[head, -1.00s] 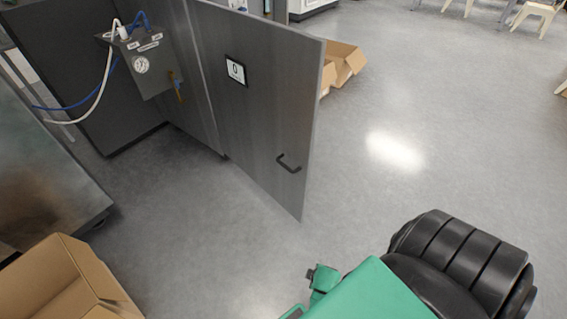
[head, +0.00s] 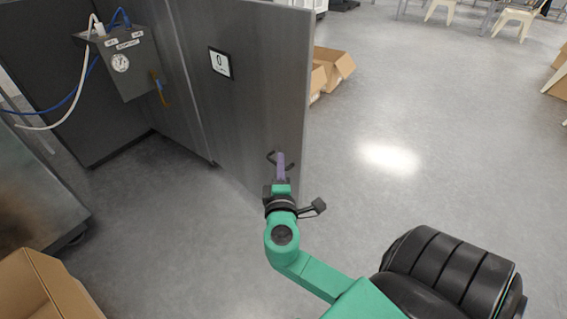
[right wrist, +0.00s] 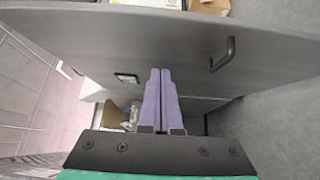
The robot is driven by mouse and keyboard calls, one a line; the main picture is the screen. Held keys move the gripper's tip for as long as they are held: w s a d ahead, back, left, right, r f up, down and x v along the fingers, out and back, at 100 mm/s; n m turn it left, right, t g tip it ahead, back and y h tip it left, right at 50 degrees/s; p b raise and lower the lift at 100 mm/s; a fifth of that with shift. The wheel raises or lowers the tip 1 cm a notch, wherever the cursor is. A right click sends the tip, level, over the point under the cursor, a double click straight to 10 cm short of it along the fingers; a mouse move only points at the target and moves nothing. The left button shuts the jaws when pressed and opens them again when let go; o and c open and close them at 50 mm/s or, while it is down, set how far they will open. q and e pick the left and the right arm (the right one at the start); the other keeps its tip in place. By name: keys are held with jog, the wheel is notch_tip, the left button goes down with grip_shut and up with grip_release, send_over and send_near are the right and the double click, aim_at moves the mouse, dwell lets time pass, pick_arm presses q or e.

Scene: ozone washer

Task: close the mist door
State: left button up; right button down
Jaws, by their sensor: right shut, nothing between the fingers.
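The mist door (head: 235,100) is a grey panel standing open in the head view, with a label marked 0 (head: 220,63) on its face. Its dark handle (head: 271,158) sits low near the free edge, partly covered by my right gripper (head: 281,155). In the right wrist view the door (right wrist: 75,40) spans the picture and the handle (right wrist: 222,54) is to the right of my fingers. The purple fingers (right wrist: 160,75) are together and empty, pointing toward the door face; I cannot tell whether they touch it. My left gripper is not in view.
A grey control box (head: 120,62) with a gauge and hoses hangs left of the door. A cardboard box (head: 40,290) is at the lower left, and more boxes (head: 333,67) lie behind the door. The floor (head: 400,190) right of the door is clear.

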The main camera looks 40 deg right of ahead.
aim_at(290, 130)
jog(key=x, duration=0.3)
jog(key=s+d+x, duration=0.1)
jog(key=x, duration=0.5)
jog(key=shift+d, duration=0.9)
